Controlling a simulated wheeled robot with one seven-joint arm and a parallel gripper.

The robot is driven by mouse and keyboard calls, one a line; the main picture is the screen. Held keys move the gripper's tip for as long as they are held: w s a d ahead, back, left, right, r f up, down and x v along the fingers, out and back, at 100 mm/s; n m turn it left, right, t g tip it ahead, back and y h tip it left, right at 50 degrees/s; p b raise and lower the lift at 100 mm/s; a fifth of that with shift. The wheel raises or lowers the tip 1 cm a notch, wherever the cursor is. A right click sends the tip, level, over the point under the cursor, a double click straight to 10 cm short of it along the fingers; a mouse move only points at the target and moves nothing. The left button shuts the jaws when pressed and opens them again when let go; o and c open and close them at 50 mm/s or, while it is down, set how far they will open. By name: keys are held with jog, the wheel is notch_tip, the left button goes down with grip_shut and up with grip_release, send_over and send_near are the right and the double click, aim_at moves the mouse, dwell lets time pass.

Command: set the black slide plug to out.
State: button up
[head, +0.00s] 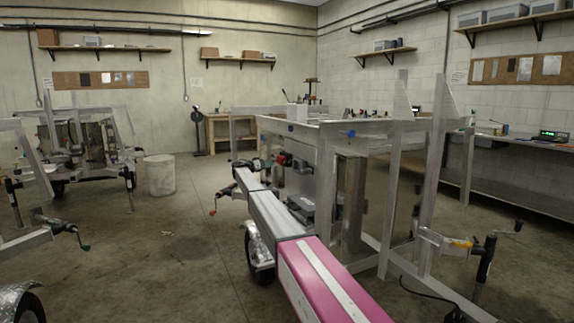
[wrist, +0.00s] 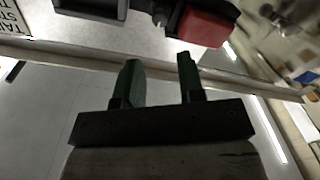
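My gripper (wrist: 158,62) shows in the wrist view with its two dark green fingers apart and nothing between them. Beyond the fingertips, at the top edge, is a black part (wrist: 94,9), cut off by the frame. It may be the black slide plug, but I cannot tell for sure, nor its position. To its right is a red block (wrist: 206,27) on a dark body. The fingertips look apart from both. In the head view my arm reaches to the trailer frame (head: 300,128), and the small parts near its end are too small to tell apart.
A pale panel edge with a printed label (wrist: 12,18) lies at the wrist view's upper left. In the head view, trailer uprights (head: 432,170) stand at right, and another trailer (head: 85,145) at left. A grey drum (head: 160,175) stands on open floor between.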

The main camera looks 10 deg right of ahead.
aim_at(289, 162)
jog(key=x, duration=1)
jog(key=shift+d+f, duration=0.1)
jog(key=shift+d, duration=0.05)
